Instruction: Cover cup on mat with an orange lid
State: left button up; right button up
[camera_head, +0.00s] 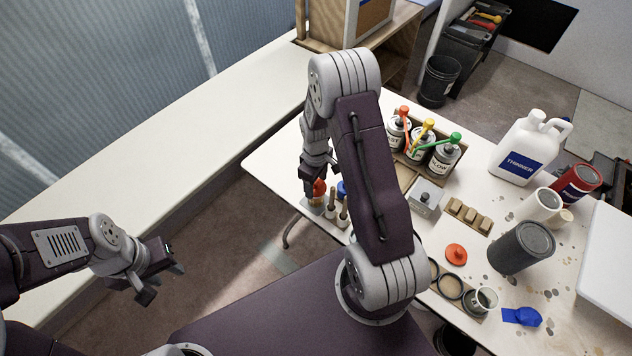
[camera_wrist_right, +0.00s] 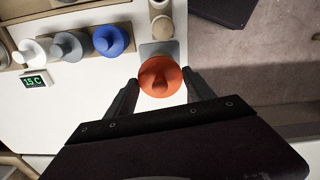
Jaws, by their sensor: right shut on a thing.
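My right gripper (camera_wrist_right: 160,85) is shut on an orange lid (camera_wrist_right: 158,77) with a raised knob, next to a grey square pad. In the head view the right gripper (camera_head: 314,194) is at the table's far-left part, with the orange lid (camera_head: 319,188) partly hidden by it. A second orange lid (camera_head: 456,254) lies on the table. A small open cup (camera_head: 484,300) stands at the right end of a brown mat (camera_head: 467,311) with dark rings. My left gripper (camera_head: 160,281) is open and empty, left of the table.
Blue (camera_wrist_right: 108,40), grey (camera_wrist_right: 70,46) and white (camera_wrist_right: 32,51) lids stand in a row beside a small display (camera_wrist_right: 36,79). Tins with coloured-handled tools (camera_head: 420,142), wooden blocks (camera_head: 469,216), a thinner jug (camera_head: 530,147) and a dark can (camera_head: 521,247) crowd the table. A blue cloth (camera_head: 522,317) lies near the cup.

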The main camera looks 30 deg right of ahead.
jog(key=shift+f, duration=0.45)
dwell(1.1)
jog(key=o, duration=1.7)
notch_tip(320, 180, up, 5)
jog(key=p, duration=0.4)
jog(key=shift+r, duration=0.1)
